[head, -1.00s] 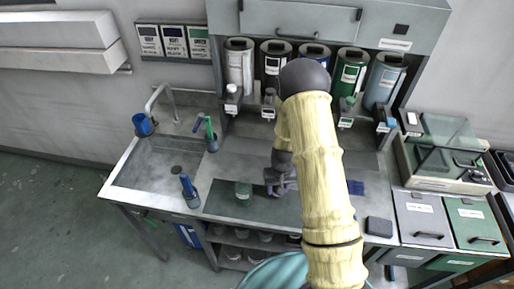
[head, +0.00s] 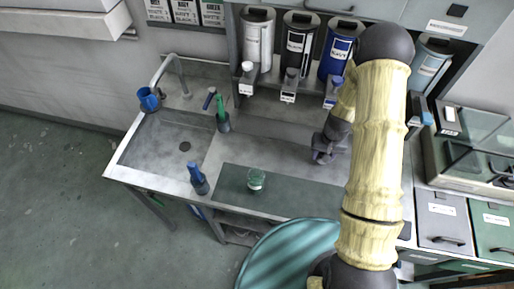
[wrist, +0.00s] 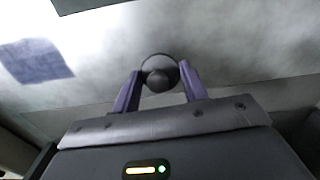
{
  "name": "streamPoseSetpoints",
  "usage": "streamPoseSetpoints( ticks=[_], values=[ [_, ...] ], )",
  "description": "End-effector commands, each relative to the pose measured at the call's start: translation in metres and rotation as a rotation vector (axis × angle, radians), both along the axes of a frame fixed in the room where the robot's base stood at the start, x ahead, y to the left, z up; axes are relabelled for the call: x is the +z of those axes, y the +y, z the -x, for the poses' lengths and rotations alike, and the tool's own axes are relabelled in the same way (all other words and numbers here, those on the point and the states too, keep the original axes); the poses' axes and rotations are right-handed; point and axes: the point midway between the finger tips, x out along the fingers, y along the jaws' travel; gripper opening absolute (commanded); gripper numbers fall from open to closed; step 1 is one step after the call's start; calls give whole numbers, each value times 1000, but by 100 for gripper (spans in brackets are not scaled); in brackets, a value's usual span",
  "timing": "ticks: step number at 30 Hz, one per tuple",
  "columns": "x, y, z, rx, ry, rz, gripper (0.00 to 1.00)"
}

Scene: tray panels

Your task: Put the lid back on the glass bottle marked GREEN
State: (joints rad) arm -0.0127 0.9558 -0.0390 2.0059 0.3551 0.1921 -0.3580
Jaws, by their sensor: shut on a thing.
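A small glass bottle (head: 256,179) with a greenish look and a pale label stands on the dark green mat (head: 300,196) in the head view. Its label is too small to read, and I cannot tell whether its top is open. My gripper (head: 322,155) is to the right of the bottle and farther back, apart from it. In the wrist view my gripper (wrist: 160,73) has its two purple fingers closed on a round dark lid (wrist: 158,82) with a ball-shaped knob. The lid is not clear in the head view.
Several labelled canisters (head: 257,38) line the back, with dispensers below. A sink (head: 165,150) is at left, with a blue cup (head: 149,99). A blue-topped brush (head: 198,178) and a green-handled one (head: 222,115) stand near it. A blue cloth (wrist: 37,60) shows in the wrist view.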

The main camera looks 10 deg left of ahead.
Motion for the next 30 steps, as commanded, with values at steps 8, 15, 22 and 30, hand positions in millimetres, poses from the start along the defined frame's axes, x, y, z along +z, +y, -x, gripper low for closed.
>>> streamPoseSetpoints(
  ticks=[8, 15, 22, 30],
  values=[
    [7, 7, 1, 29, 4, 0, 19],
    [50, 80, 19, 275, 37, 11, 19],
    [102, 155, 58, 590, 82, 59, 19],
    [157, 213, 112, 917, 114, 148, 19]
  ],
)
